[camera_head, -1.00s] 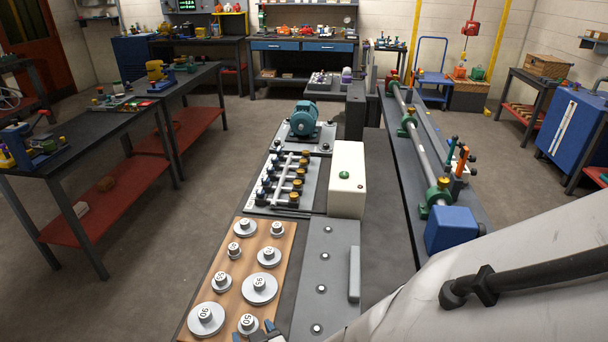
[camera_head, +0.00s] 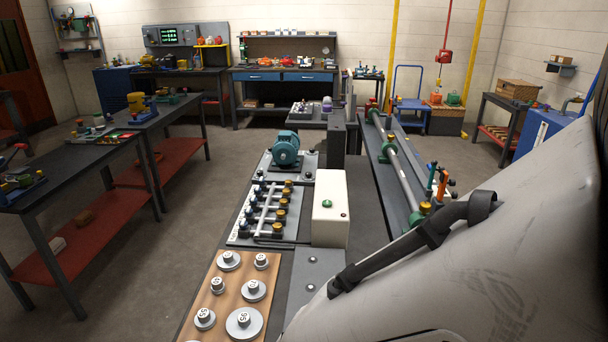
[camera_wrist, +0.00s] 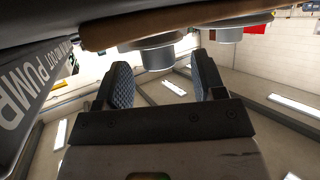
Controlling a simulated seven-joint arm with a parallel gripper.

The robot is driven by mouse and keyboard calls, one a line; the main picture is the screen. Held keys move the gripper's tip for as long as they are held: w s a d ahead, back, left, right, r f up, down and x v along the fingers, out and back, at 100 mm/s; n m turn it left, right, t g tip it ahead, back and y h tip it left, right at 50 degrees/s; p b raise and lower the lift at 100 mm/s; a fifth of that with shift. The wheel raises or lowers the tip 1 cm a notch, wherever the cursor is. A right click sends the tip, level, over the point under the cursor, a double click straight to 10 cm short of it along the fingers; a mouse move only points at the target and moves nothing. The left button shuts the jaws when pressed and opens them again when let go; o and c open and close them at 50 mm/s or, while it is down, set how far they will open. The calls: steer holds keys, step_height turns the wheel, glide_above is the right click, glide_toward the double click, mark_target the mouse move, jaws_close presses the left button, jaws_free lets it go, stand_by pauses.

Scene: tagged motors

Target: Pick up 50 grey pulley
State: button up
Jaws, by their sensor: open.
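In the head view, grey pulleys with numbered hubs, such as the large pulley (camera_head: 243,323), stand on the wooden board (camera_head: 225,300). I cannot make out the 50 pulley there; the board's near end is outside the picture. My gripper is also outside the head view. In the wrist view, my gripper (camera_wrist: 165,80) is open, with its two dark ribbed fingers apart. A grey pulley (camera_wrist: 157,58) shows between the fingers, nearer the left one, beneath a brown board edge (camera_wrist: 110,35). Another pulley (camera_wrist: 229,34) is to its right. Their numbers are hidden. Nothing appears gripped.
A grey plate (camera_head: 318,268) lies right of the board. Beyond are a valve manifold (camera_head: 265,212), a white box (camera_head: 330,208) and a teal motor (camera_head: 286,150). My arm covers the lower right. In the wrist view, a lettered grey surface (camera_wrist: 35,95) is close on the left.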

steer(key=shift+w+a+f, duration=0.3)
steer(key=shift+w+a, duration=0.05)
steer(key=shift+w, duration=0.15)
steer(key=c, duration=0.7)
steer(key=shift+r, duration=0.15)
steer(key=shift+r, duration=0.9)
steer(key=shift+s+d+r, duration=0.15)
steer(key=shift+r, duration=0.25)
steer(key=shift+s+d+r, duration=0.1)
steer(key=shift+r, duration=0.3)
steer(key=s+d+r, duration=0.1)
steer(key=s+d, duration=0.9)
steer(key=shift+s+d+r, duration=0.2)
steer(key=shift+s+d, duration=0.1)
steer(key=shift+s, duration=0.1)
